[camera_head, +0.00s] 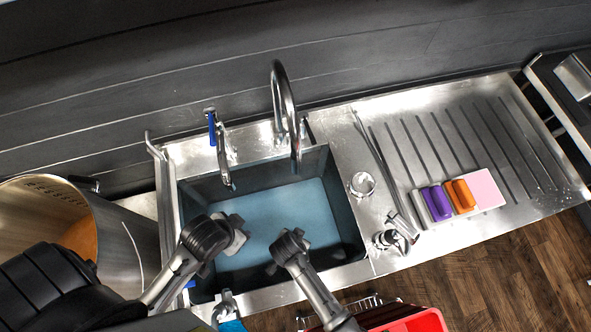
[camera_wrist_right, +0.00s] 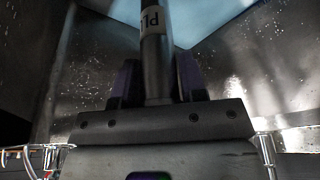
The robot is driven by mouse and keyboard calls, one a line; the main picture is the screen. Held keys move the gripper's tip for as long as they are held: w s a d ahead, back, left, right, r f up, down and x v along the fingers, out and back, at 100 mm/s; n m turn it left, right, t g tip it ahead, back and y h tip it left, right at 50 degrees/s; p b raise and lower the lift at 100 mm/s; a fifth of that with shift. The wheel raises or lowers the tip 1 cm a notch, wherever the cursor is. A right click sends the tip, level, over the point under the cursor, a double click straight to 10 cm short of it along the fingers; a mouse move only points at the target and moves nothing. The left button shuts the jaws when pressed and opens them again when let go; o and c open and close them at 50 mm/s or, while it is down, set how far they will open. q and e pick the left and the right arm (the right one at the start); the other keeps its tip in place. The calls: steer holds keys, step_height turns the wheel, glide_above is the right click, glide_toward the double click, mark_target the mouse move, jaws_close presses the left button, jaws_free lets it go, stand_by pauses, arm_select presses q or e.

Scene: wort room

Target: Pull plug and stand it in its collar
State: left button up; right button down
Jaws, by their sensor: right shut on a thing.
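The plug (camera_wrist_right: 155,65) shows in the right wrist view as a dark upright rod with a pale label starting "PL". My right gripper (camera_wrist_right: 157,84) is shut on this rod, one finger on each side. The plug's lower end is out of sight. In the head view my right gripper (camera_head: 288,245) is over the front of the sink (camera_head: 345,212), and its wrist hides the plug. My left gripper (camera_head: 236,234) is over the left part of the sink; its jaw state is unclear. A round metal ring (camera_head: 362,184), possibly the collar, is on the steel right of the sink.
Blue liquid (camera_head: 280,215) covers the sink floor. A curved tap (camera_head: 281,90) and a blue-handled valve (camera_head: 213,130) stand behind it. A tray with purple (camera_head: 436,203) and orange (camera_head: 460,195) blocks lies on the drainboard. A large steel pot (camera_head: 128,240) stands left; a red crate (camera_head: 415,322) is in front.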

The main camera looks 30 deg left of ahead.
step_height(320, 180, up, 9)
steer(key=shift+a+r+p, duration=0.1)
steer(key=shift+r+p, duration=0.05)
steer(key=shift+p, duration=0.35)
step_height(320, 180, up, 2)
steer(key=shift+p, duration=0.7)
step_height(320, 180, up, 4)
steer(key=p, duration=0.4)
steer(key=shift+f, duration=0.2)
